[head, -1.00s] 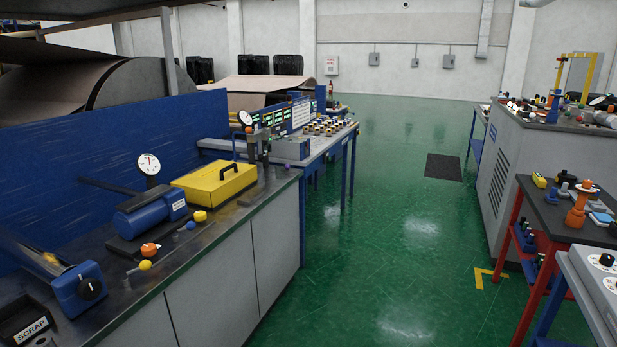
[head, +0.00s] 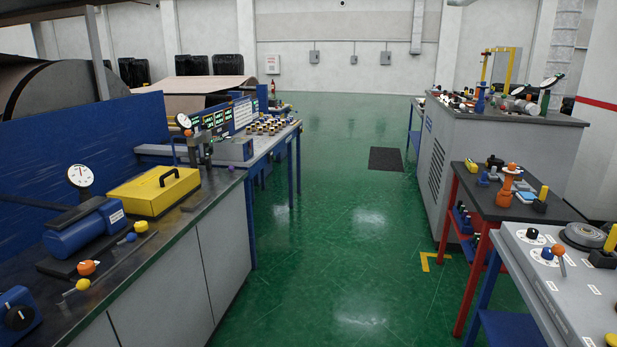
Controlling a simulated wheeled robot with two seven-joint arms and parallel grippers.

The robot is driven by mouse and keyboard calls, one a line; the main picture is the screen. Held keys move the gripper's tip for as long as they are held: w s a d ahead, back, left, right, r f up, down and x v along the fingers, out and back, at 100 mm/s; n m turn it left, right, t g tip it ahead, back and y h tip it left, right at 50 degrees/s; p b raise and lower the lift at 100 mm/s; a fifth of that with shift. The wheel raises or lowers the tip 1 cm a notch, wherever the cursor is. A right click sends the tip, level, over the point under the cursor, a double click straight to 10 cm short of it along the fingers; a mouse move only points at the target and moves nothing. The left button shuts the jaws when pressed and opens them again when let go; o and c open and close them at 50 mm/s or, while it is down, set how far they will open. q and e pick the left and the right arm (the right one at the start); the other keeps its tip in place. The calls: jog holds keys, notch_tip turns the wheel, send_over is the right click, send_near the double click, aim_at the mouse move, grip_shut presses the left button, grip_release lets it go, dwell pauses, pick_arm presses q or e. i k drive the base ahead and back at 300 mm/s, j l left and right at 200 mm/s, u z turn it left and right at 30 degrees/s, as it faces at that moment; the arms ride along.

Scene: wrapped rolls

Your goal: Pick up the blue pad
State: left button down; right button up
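A small light-blue flat piece (head: 526,197), which may be the blue pad, lies on the dark-topped table (head: 490,206) with red legs at the right. It is beside an orange spool-like stand (head: 506,188) and is too small to make out clearly. Neither of my grippers shows in the head view.
A grey control panel (head: 575,290) with knobs stands at the near right. A large grey cabinet (head: 480,150) is behind the dark-topped table. A long workbench (head: 215,265) with a yellow box (head: 153,192) runs along the left. The green floor (head: 335,240) between is clear.

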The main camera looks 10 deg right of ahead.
aim_at(482, 183)
jog(key=z, duration=1.35)
